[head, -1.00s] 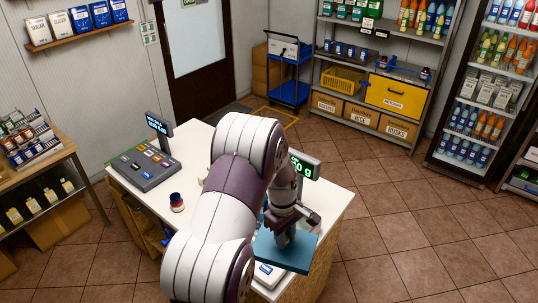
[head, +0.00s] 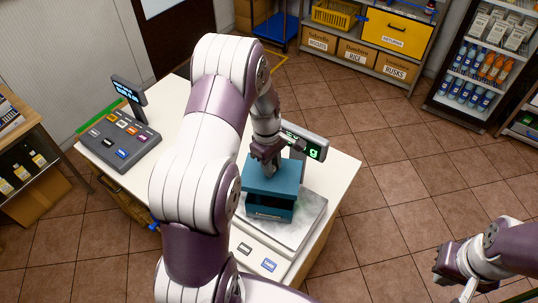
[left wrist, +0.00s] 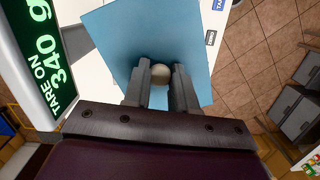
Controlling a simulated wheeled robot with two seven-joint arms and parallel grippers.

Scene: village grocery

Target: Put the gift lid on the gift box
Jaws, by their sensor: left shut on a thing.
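The gift lid (head: 262,187) is a flat teal square with a pale round knob (left wrist: 160,74). My left gripper (head: 268,165) is shut on this knob from above. In the left wrist view the two fingers (left wrist: 161,82) sit on either side of it, with the blue lid (left wrist: 125,45) spread out beneath. The darker teal gift box (head: 270,206) stands directly under the lid on the scale plate, mostly covered by it. I cannot tell whether lid and box touch. My right gripper (head: 455,282) is at the lower right, over the floor, empty and apparently open.
The box stands on the metal scale plate (head: 306,222) on the white counter (head: 341,178). The scale's green display (head: 306,143) rises close behind the lid. A cash register (head: 118,137) stands at the left of the counter. Open tiled floor lies to the right.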

